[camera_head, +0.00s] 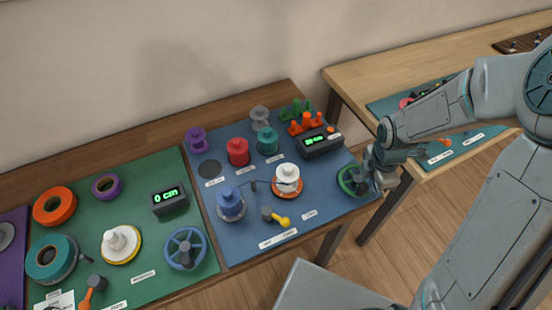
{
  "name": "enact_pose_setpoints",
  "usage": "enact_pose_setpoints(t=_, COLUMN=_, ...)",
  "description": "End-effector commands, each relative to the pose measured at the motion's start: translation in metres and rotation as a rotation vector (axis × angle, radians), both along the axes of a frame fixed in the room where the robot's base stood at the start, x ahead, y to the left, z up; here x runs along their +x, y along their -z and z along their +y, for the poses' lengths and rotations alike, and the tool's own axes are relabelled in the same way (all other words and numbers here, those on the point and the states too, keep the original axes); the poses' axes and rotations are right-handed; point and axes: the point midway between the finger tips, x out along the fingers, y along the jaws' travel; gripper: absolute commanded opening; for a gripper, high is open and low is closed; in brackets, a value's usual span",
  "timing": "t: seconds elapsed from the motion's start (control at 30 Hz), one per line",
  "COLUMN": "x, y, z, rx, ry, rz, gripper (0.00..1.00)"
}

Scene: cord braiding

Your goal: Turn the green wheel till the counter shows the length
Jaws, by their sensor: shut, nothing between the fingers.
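The green wheel (345,186) is at the right corner of the blue mat (232,252). My gripper (363,184) is over the wheel and hides much of it. It looks shut with nothing held. I cannot tell whether it touches the wheel. A dark counter (325,151) with a lit green display stands near the back right of the blue mat. Its digits are too small to read.
The blue mat also holds blue (230,206), red (238,152) and white (287,176) spools and a yellow-handled tool (281,221). The green mat (140,290) on the left has a blue wheel (185,248) and a counter (169,203) showing 0 cm. A gap separates the right table.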

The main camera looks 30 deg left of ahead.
Motion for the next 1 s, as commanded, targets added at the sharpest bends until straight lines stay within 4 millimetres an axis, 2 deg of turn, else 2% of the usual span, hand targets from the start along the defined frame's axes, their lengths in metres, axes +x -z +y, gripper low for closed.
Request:
enact_pose_setpoints(t=0.27, x=-0.003, y=0.003, z=0.027, rx=0.001, ry=-0.006, rz=0.000, gripper=0.00)
enact_pose_setpoints(t=0.6, x=0.022, y=0.002, z=0.062, rx=0.002, ry=-0.003, rz=0.003, gripper=0.00)
enact_pose_setpoints(t=0.83, x=0.053, y=0.000, z=0.064, rx=0.001, ry=0.001, rz=0.002, gripper=0.00)
enact_pose_setpoints(t=1.0, x=0.073, y=0.000, z=0.054, rx=0.000, ry=0.004, rz=0.002, gripper=0.00)
